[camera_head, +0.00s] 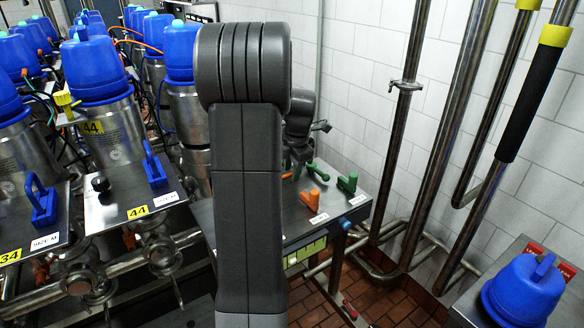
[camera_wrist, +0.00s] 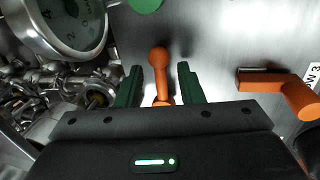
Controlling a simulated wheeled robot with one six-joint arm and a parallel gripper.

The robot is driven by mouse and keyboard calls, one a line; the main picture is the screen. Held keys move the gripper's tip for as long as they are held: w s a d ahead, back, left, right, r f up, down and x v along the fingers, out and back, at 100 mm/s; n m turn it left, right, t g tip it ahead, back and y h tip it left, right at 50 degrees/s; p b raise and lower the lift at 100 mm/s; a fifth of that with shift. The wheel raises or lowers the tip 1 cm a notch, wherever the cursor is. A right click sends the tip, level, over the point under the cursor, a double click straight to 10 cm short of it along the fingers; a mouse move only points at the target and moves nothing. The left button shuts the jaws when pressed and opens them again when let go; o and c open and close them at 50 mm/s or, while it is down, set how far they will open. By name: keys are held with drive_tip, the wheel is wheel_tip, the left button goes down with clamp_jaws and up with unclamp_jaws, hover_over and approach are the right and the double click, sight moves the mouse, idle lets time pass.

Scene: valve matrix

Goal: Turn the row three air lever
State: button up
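In the wrist view an orange lever (camera_wrist: 160,72) stands between the two dark green fingers of my gripper (camera_wrist: 158,80). The gripper is open, with a gap on each side of the lever; the lever's lower end is hidden by the gripper body. A second orange lever (camera_wrist: 275,85) lies to the right, beside a white label (camera_wrist: 313,75) that partly reads "W 3". In the head view orange levers (camera_head: 314,200) and green levers (camera_head: 347,183) sit on a steel panel (camera_head: 335,212). My arm hides much of that panel and the fingertips there.
A round gauge (camera_wrist: 75,25) is close at the left in the wrist view, with a green part (camera_wrist: 146,4) at the top. In the head view, blue-capped steel units (camera_head: 92,70) crowd the left, and steel pipes (camera_head: 395,130) run along the tiled wall at right.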

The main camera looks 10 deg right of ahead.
clamp_jaws()
drive_tip(key=shift+s, duration=0.1)
